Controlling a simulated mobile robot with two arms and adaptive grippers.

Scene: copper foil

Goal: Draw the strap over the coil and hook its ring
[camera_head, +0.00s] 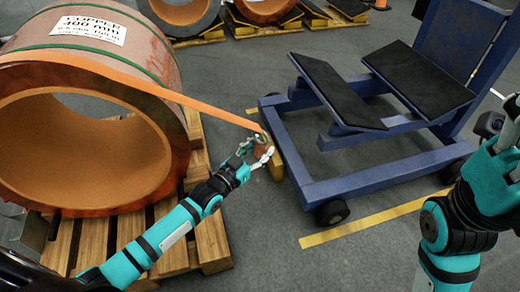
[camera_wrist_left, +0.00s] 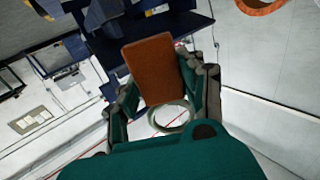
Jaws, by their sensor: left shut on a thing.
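The large copper coil (camera_head: 70,150) lies on its side on a wooden pallet at the left, its bore facing me. The orange strap (camera_head: 205,107) runs over the coil's upper front edge and stretches right, off the coil, to my left gripper (camera_head: 262,158). A metal ring (camera_head: 260,139) is at the strap's end by the fingers. In the left wrist view, the strap's flat orange end (camera_wrist_left: 155,70) and the ring (camera_wrist_left: 172,118) sit between the fingers, which are shut on the ring. I cannot make out a hook.
The slatted pallet (camera_head: 215,240) sticks out under the coil. A blue wheeled cart (camera_head: 375,180) with black pads stands right of my left gripper. More coils stand on pallets at the back. The floor in front is clear.

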